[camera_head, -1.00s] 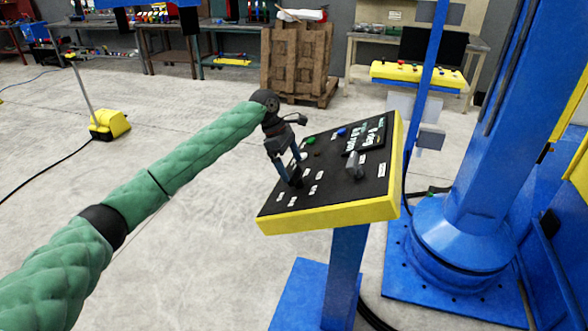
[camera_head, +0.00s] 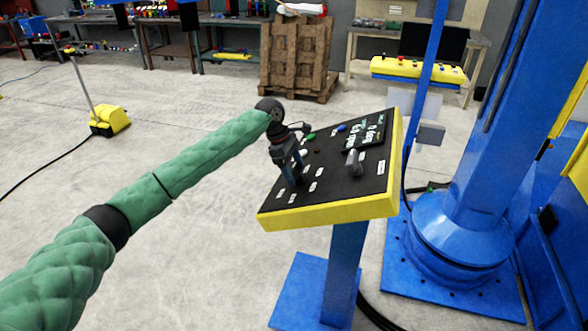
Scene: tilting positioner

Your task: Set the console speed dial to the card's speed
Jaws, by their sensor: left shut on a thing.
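The console (camera_head: 330,212) is a tilted black panel with a yellow rim on a blue post. My left gripper (camera_head: 293,182) points down at the left part of its panel, its fingers shut on a small dial there. The fingers hide most of the dial, so its setting cannot be read. A small screen (camera_head: 363,132) with green and white text is at the panel's upper right; its text is too small to read surely. A grey knob (camera_head: 354,163) stands below the screen, clear of the gripper. I cannot make out a speed card. My right gripper is not in view.
A green button (camera_head: 309,136) and a blue button (camera_head: 341,128) sit along the panel's far edge. A large blue machine column (camera_head: 475,170) stands close on the right. A wooden pallet stack (camera_head: 292,60) is behind. The floor left of the console is open.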

